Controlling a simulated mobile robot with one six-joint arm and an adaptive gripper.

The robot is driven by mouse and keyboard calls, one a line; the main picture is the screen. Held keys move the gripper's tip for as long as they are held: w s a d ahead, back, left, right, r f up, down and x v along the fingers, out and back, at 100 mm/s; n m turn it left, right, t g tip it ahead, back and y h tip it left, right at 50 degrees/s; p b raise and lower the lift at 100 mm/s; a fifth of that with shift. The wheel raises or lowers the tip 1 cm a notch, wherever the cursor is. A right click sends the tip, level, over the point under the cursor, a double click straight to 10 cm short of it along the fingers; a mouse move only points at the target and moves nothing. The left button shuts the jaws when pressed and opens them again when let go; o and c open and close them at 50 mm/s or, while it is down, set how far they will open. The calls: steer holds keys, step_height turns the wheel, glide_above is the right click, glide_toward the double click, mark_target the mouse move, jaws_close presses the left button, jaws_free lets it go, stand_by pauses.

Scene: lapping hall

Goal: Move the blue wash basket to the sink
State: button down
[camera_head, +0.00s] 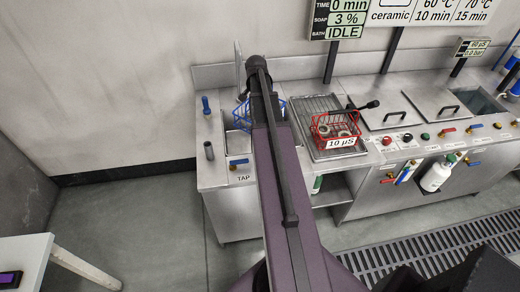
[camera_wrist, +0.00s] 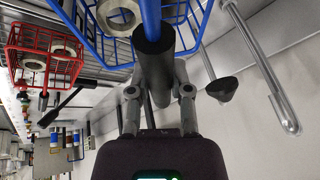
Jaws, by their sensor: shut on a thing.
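The blue wash basket (camera_head: 242,115) is partly hidden behind my arm, at the sink end of the counter in the head view. In the wrist view, the basket's blue wire (camera_wrist: 98,45) and a grey ring in it show at the top. My gripper (camera_wrist: 158,92) is shut on the basket's dark handle. The sink (camera_head: 236,146), above the TAP label, is mostly covered by my arm and the basket. I cannot tell whether the basket is in the sink or above it. A metal spout (camera_wrist: 285,108) shows to the right in the wrist view.
A red basket (camera_head: 335,124) with grey rings and a black handle stands on the draining rack (camera_head: 327,153), right of my arm. Lidded tanks (camera_head: 380,112) lie further right. A blue-topped post (camera_head: 206,105) stands left of the sink. A wall is behind.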

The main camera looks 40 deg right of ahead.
steer(key=shift+w+a+f+n+t+y+b, duration=0.3)
steer(key=shift+w+n+y, duration=0.4)
steer(key=shift+n, duration=0.8)
steer(key=shift+w+a+f+n+t+y+b, duration=0.15)
steer(key=shift+w+a+n+t+y, duration=0.3)
steer(key=shift+w+n, duration=0.85)
steer(key=shift+w+a+f+n+t+y+b, duration=0.2)
steer(key=shift+w+a+n+y, duration=0.35)
steer(key=shift+n, duration=1.15)
steer(key=shift+d, duration=0.1)
steer(key=shift+f, duration=0.15)
step_height(320, 180, down, 24)
steer(key=b, duration=2.4)
steer(key=shift+f+b, duration=1.95)
steer(key=shift+b, duration=0.1)
steer(key=c, duration=0.6)
jaws_free()
